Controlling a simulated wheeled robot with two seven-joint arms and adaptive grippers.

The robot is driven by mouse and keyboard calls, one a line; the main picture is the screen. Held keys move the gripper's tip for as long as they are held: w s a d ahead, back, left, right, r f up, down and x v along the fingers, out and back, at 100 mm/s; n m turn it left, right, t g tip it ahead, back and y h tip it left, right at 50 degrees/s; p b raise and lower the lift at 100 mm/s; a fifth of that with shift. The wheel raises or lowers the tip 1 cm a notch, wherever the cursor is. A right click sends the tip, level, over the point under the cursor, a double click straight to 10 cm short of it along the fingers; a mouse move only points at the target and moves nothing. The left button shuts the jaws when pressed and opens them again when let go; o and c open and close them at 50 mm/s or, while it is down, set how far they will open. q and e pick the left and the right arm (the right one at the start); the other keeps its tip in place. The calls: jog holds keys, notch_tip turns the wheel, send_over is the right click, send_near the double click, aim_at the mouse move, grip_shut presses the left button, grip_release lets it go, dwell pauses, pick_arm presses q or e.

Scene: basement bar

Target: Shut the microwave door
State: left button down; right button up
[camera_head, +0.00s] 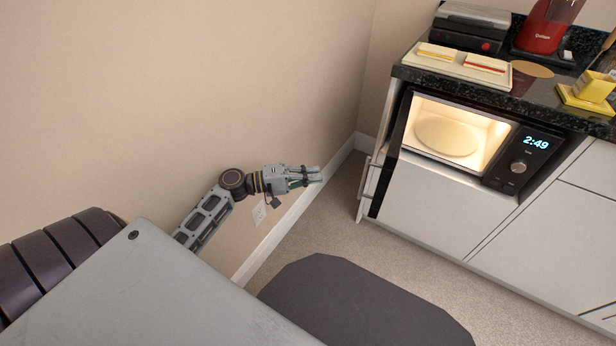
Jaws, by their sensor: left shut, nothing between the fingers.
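The microwave (519,158) is built in under the counter, with its lit interior and round turntable plate (447,137) showing. Its door (385,165) is open, swung out at the left side of the opening and seen nearly edge-on as a narrow dark strip. The door's outer face is mostly hidden from this angle. My left gripper (319,174) is shut and empty. It is in front of the beige wall, to the left of the door and clearly apart from it. My right gripper is not in view.
The dark counter (545,92) above holds a cream tray (455,66), a red appliance (546,27), a black and silver appliance (470,28) and a yellow item (590,92). White cabinets (560,225) stand below. Carpet (330,225) lies free between wall and cabinets.

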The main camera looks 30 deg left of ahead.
pick_arm(q)
jog(key=w+d+b, duration=0.1)
jog(key=w+d, duration=0.3)
jog(key=d, duration=0.5)
jog(key=shift+w+d+b, duration=0.15)
jog(key=shift+b, duration=0.2)
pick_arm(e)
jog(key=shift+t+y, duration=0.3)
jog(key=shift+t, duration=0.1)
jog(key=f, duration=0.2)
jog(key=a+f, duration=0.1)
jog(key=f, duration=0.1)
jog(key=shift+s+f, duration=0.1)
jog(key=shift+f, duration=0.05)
pick_arm(q)
jog(key=shift+d, duration=0.1)
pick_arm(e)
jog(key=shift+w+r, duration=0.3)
